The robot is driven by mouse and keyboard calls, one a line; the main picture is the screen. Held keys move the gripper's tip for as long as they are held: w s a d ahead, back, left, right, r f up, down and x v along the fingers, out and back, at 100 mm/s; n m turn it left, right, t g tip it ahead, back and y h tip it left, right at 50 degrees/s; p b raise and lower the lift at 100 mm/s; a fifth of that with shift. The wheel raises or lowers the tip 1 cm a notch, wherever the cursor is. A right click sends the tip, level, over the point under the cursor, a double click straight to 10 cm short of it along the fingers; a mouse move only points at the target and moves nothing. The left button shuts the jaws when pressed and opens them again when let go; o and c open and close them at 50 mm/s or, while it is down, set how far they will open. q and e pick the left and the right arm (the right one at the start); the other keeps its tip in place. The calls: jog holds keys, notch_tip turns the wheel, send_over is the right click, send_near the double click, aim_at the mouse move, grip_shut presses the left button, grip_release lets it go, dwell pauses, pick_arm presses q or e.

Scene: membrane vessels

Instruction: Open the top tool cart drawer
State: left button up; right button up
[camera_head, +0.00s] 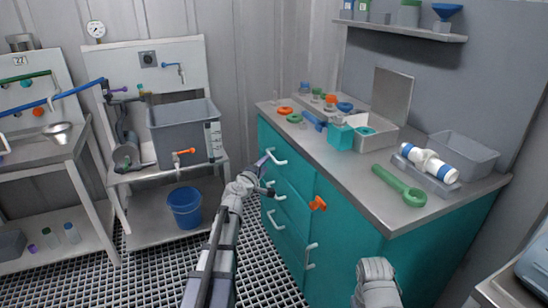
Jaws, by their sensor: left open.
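The teal tool cart (345,222) stands at the right under a grey metal worktop. Its top drawer (290,163) looks shut, flush with the front, and has a pale bar handle (277,158). My left gripper (265,174) is open beside the drawer fronts, just below and left of the top handle. I cannot tell whether it touches the handle or a drawer. A part of my right arm shows at the bottom right, but I do not see its gripper.
An orange knob (318,203) sticks out of the cart's front. A green wrench (400,186), a grey bin (463,158) and small parts lie on the worktop. A blue bucket (185,207) stands left of my left arm. Open grating floor lies before the cart.

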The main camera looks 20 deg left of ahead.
aim_at(272, 156)
pick_arm(q)
jog(key=w, duration=0.5)
jog(key=w+f+b, duration=0.1)
jog(key=w, duration=0.1)
jog(key=shift+w, duration=0.4)
grip_shut()
jog(key=shift+s, duration=0.1)
dwell(1.0)
